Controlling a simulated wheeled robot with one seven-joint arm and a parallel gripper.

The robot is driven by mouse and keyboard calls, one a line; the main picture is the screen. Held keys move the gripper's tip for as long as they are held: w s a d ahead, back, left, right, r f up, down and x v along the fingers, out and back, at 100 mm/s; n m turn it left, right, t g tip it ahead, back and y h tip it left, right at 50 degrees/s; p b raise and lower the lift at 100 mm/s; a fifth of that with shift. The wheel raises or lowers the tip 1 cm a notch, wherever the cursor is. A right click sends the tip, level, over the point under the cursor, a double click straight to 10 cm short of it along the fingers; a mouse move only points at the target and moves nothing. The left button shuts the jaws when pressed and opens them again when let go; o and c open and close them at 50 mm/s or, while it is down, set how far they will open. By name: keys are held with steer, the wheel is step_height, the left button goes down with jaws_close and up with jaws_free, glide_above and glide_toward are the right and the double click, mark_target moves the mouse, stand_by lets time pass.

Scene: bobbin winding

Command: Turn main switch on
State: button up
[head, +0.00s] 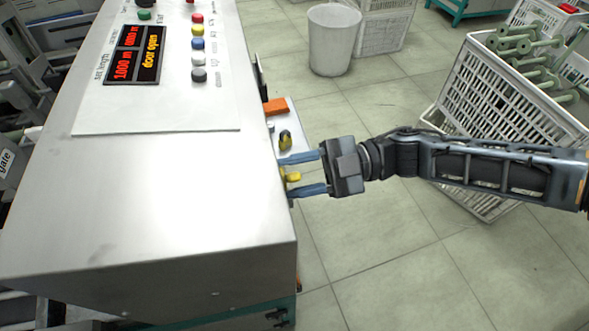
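A yellow knob (291,177), which looks like the main switch, sticks out from the right side of the steel machine cabinet (150,200). My gripper (285,175) reaches in from the right, with its two blue fingers spread above and below this knob in the picture. Gaps show between the knob and both fingers, so the gripper is open around it. A second, black and yellow knob (285,140) sits just above the upper finger in the picture. The cabinet edge and the fingers hide part of the side panel, and the switch position cannot be read.
An orange part (276,105) juts from the same side. The cabinet top carries a display (135,55) reading "door open" and several coloured buttons. A white crate of green bobbins (475,110) stands behind my arm. A white bin (334,40) stands farther back. The floor at lower right is clear.

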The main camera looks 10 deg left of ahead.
steer(key=shift+f+m, duration=0.1)
steer(key=shift+m, duration=0.2)
steer(key=m+p, duration=0.1)
steer(key=m, duration=0.2)
steer(key=shift+m, duration=0.3)
steer(key=o, duration=1.6)
steer(key=shift+o, duration=0.2)
steer(key=b+v, duration=0.3)
steer(key=v, duration=0.6)
